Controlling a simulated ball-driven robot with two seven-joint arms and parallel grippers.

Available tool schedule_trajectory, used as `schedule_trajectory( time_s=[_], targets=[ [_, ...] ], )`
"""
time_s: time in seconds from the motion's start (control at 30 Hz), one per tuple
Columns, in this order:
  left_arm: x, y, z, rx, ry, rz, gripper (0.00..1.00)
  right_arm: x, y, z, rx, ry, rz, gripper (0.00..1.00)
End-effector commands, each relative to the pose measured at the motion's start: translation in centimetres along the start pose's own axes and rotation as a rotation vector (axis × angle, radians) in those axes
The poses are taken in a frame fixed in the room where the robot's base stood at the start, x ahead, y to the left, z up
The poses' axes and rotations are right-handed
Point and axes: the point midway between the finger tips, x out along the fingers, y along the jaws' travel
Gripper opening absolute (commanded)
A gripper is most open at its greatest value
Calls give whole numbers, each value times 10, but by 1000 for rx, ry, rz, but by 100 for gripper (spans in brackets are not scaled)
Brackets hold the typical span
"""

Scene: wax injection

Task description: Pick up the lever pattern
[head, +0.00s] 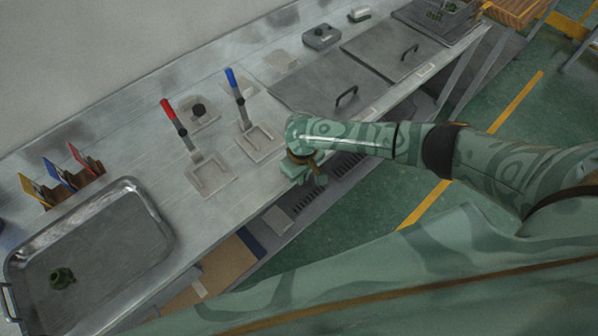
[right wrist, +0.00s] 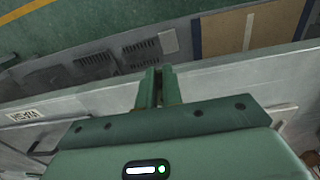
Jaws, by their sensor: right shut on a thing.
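My right gripper (head: 308,184) is over the front edge of the workbench, pointing down. In the right wrist view, its two green fingers (right wrist: 158,88) are close together, shut on a thin thing that is mostly hidden between them. I cannot make out its shape, or tell whether it is the lever pattern. A small dark green piece (head: 62,278) lies in the metal tray (head: 160,226) at the lower left of the head view. My left gripper is not in view.
The grey workbench (head: 120,120) carries a red-handled lever (head: 174,118), a blue-handled lever (head: 235,86) and flat grey lids with handles (head: 380,50). Coloured cards (head: 60,175) stand behind the tray. Green floor (head: 470,110) with a yellow line lies in front.

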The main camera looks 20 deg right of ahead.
Motion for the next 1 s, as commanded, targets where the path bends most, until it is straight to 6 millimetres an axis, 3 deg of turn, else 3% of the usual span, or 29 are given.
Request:
schedule_trajectory(
  time_s=[0.27, 0.4, 0.77, 1.0],
  targets=[
    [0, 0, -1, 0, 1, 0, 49, 0, 0, 0, 0, 0, 0, 0],
    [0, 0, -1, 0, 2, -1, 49, 0, 0, 0, 0, 0, 0, 33],
    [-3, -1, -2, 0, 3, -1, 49, -6, 0, 0, 0, 0, 0, 33],
    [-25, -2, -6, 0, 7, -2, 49, -53, 1, -1, -1, 3, 0, 33]
  ],
)
